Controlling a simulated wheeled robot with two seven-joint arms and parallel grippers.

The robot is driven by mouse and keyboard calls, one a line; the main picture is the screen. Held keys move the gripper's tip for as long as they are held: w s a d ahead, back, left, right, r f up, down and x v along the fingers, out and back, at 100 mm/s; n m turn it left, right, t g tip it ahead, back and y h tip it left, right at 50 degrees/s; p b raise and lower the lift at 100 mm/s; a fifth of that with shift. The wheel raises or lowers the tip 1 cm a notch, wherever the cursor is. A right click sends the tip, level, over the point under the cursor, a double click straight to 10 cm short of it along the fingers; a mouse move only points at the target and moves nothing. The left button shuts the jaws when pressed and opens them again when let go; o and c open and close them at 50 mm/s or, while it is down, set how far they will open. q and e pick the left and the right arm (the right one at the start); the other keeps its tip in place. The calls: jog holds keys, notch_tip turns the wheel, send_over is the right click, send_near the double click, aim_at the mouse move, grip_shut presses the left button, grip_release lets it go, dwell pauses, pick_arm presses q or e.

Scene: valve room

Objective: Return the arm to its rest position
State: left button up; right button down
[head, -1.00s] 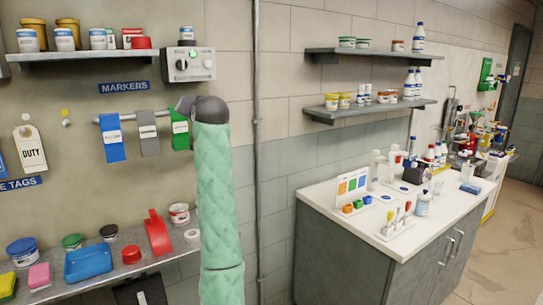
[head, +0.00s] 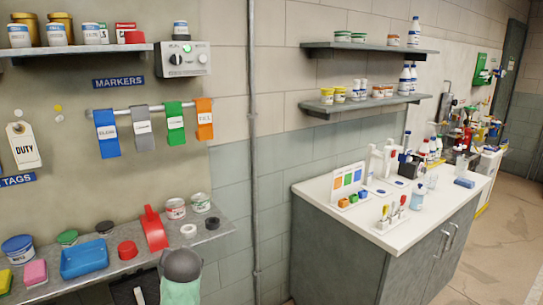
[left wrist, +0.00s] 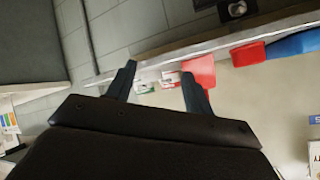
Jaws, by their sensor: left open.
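My left gripper (left wrist: 159,72) is open in the left wrist view, with its two dark fingers apart and nothing between them. Beyond the fingers is the lower shelf edge, seen upside down. In the head view only a rounded dark joint and some green sleeve of my arm show at the bottom, below the lower shelf (head: 127,262); the gripper itself is not seen there. My right gripper is in neither view.
The lower shelf carries a blue tray (head: 84,259), a red scoop (head: 154,230) and several jars. Cloth strips, including an orange one (head: 204,120), hang on a rail above. A white counter (head: 320,195) stands to the right.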

pick_arm(q)
jog(key=s+f+g+h, duration=0.1)
jog(key=s+f+g, duration=0.1)
jog(key=s+f, duration=0.9)
jog(key=s+d+f+g+h, duration=0.15)
jog(key=s+f, duration=0.25)
jog(key=s, duration=0.6)
jog(key=s+d+f+m+g+h, duration=0.15)
jog(key=s+f, duration=0.25)
jog(key=s, duration=0.6)
jog(key=s+d+f+n+g+h, duration=0.15)
jog(key=s+f, duration=0.25)
jog(key=s, duration=0.6)
jog(key=s+d+f+g, duration=0.1)
jog(key=d+f, duration=0.1)
jog(key=f, duration=1.3)
jog(key=s+d+f+m+g, duration=0.1)
jog(key=s+d+f, duration=0.1)
jog(key=f, duration=1.4)
jog(key=shift+s+d, duration=0.15)
jog(key=shift+d, duration=0.5)
jog(key=shift+g, duration=0.25)
